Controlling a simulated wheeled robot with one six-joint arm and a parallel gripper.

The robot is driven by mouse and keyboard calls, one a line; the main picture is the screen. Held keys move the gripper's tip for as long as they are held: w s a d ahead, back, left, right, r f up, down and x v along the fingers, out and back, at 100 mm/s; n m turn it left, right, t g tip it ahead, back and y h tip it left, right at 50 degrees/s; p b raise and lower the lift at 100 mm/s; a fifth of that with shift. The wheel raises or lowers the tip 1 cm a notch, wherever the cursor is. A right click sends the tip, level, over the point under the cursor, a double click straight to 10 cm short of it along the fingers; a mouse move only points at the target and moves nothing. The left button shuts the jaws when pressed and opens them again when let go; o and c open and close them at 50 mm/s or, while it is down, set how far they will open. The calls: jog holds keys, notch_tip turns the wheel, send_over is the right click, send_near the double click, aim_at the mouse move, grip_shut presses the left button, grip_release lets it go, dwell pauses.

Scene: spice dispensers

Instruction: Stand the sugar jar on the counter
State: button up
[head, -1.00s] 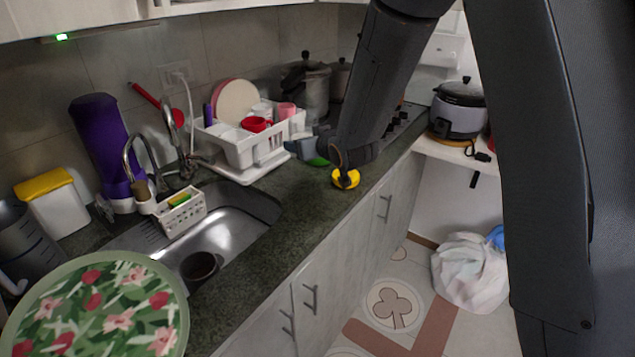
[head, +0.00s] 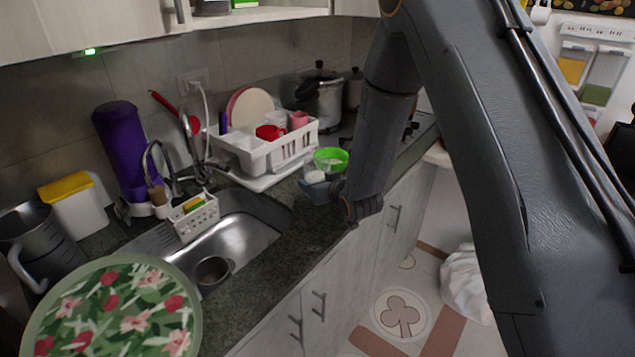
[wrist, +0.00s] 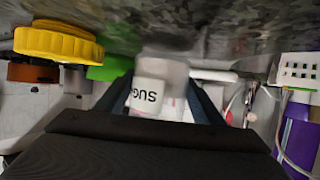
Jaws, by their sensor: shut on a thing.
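The sugar jar (wrist: 148,98) is a small white container with dark letters reading "SUG", upside down in the wrist view. That view is itself inverted, with the counter (wrist: 205,28) at the top, so the jar looks about upright. My gripper (wrist: 160,105) is shut on it, one finger on each side. In the head view my gripper (head: 316,188) is low over the dark counter (head: 262,283), right of the sink, with the jar's pale top (head: 316,177) showing. I cannot tell whether the jar's base touches the counter.
A green bowl (head: 331,158) is just behind my gripper. A yellow ridged lid (wrist: 58,42) is close by in the wrist view. A white dish rack (head: 265,150) stands behind left; the sink (head: 240,245) is left. Bare counter lies between sink and gripper.

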jog(key=shift+f, duration=0.25)
jog(key=shift+f, duration=0.2)
jog(key=o, duration=1.6)
